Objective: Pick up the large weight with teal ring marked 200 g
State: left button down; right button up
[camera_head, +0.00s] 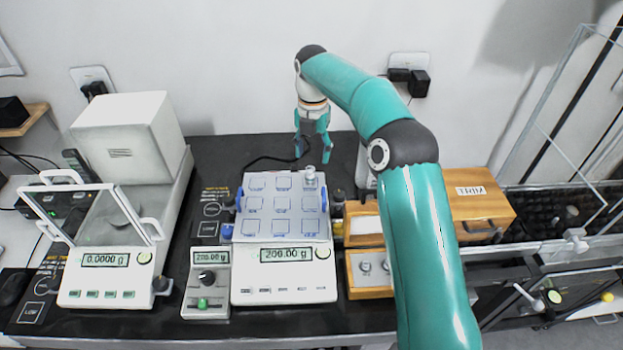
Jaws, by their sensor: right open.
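A small silver weight (310,176) with a knob on top stands upright at the back right of the balance's gridded pan (281,238). It is too small to read a mark or make out a teal ring. The balance display (287,254) reads about 200.00 g. My right gripper (312,154) is open and empty, pointing down, just above and behind the weight in the picture. Its fingers look apart from the weight, though the exact height is hard to judge. My left gripper is not in view.
An analytical balance (128,140) with an open glass door stands on the left. A small control box (207,300) sits beside the pan balance. A wooden case (366,290) with silver weights lies to the right, partly behind my right arm. A larger wooden box (478,208) is further right.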

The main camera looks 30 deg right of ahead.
aim_at(310, 169)
jog(key=shift+a+f+p, duration=0.15)
jog(key=shift+f+p, duration=0.05)
jog(key=shift+f, duration=1.3)
jog(key=shift+a+f+p, duration=0.15)
jog(key=shift+f, duration=1.3)
jog(key=shift+c, duration=0.2)
grip_shut()
